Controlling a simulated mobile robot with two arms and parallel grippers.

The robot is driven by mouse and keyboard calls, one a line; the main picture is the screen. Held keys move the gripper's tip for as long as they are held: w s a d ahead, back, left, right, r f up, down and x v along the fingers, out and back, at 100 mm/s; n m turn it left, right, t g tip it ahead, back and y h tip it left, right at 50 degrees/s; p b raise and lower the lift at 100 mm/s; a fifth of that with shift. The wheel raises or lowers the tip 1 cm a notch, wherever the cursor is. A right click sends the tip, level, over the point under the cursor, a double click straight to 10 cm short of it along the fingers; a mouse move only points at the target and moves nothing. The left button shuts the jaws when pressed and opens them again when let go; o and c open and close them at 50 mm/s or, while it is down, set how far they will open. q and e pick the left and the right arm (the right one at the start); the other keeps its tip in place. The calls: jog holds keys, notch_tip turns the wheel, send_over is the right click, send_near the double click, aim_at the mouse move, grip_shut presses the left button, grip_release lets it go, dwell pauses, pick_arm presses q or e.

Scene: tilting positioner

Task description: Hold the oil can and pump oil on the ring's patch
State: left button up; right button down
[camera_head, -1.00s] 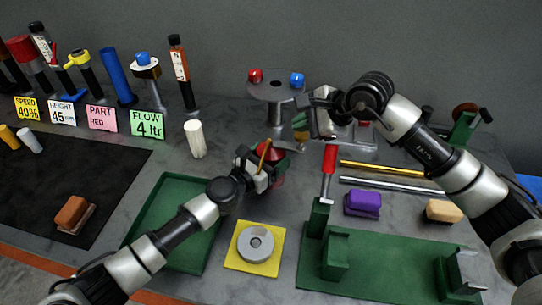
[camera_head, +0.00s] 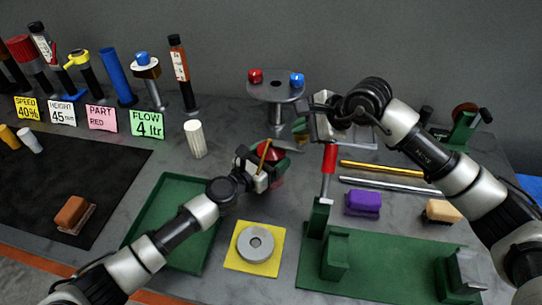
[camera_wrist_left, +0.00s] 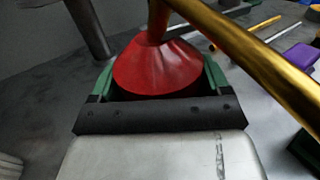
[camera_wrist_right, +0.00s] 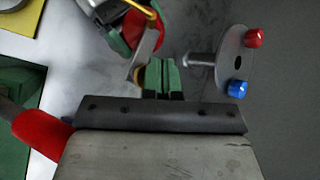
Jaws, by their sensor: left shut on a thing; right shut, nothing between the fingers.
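The oil can (camera_head: 277,168) has a red conical top and a brass spout. My left gripper (camera_head: 262,172) is shut around it and holds it beyond the ring. In the left wrist view the red cone (camera_wrist_left: 157,68) sits between the green fingers, with the spout (camera_wrist_left: 235,45) crossing in front. The grey ring (camera_head: 255,243) lies flat on a yellow square pad (camera_head: 236,259); I cannot make out a patch on it. My right gripper (camera_wrist_right: 162,72) has its green fingers together and empty, close to the can in the right wrist view.
A green tray (camera_head: 150,215) lies left of the pad. A green fixture base (camera_head: 395,265) with a red-handled clamp (camera_head: 329,160) is to the right. A round stand with red and blue knobs (camera_head: 276,90) is behind the can. Purple (camera_head: 362,203) and tan blocks lie right.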

aim_at(302, 139)
jog(key=shift+s+f, duration=0.1)
jog(key=shift+f, duration=1.15)
jog(key=shift+r, duration=0.1)
pick_arm(q)
jog(key=shift+w+a+f, duration=0.1)
jog(key=shift+a, duration=0.05)
pick_arm(e)
jog(key=shift+s+a+r, duration=0.1)
jog(key=shift+s+r, duration=0.1)
jog(key=shift+r, duration=0.5)
pick_arm(q)
jog(key=shift+d, duration=0.2)
pick_arm(e)
jog(key=r, duration=0.5)
jog(key=shift+d+r, duration=0.2)
jog(key=shift+r, duration=0.7)
